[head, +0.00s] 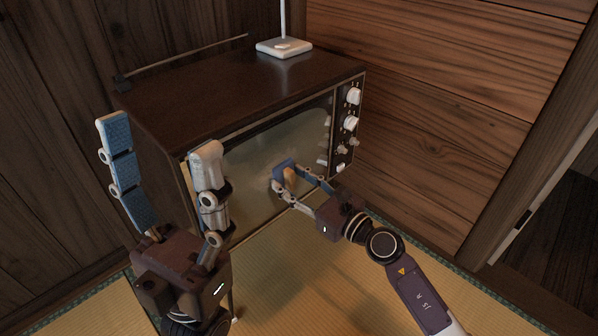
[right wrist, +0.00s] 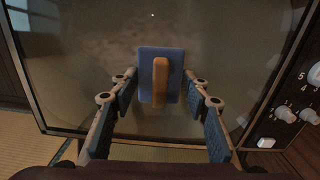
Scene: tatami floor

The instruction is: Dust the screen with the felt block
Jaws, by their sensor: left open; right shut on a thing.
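The felt block (right wrist: 146,62) is blue with an upright wooden handle (right wrist: 160,82). My right gripper (right wrist: 160,80) is shut on the block, one finger at each side. In the head view the block (head: 282,168) is at the lower right part of the screen (head: 245,165); I cannot tell whether it touches the glass. The screen also shows in the right wrist view (right wrist: 85,65), with a dull greyish haze. In the head view my right gripper (head: 288,182) partly hides the block. My left gripper (head: 160,138) is open and empty, left of the screen, hiding its left edge.
The screen belongs to an old dark wooden television (head: 220,95) with white knobs (head: 351,122) on its right. A white lamp-like base with a pole (head: 284,47) and a thin rod (head: 190,55) are on top. Wooden walls stand behind; tatami (head: 300,270) in front is clear.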

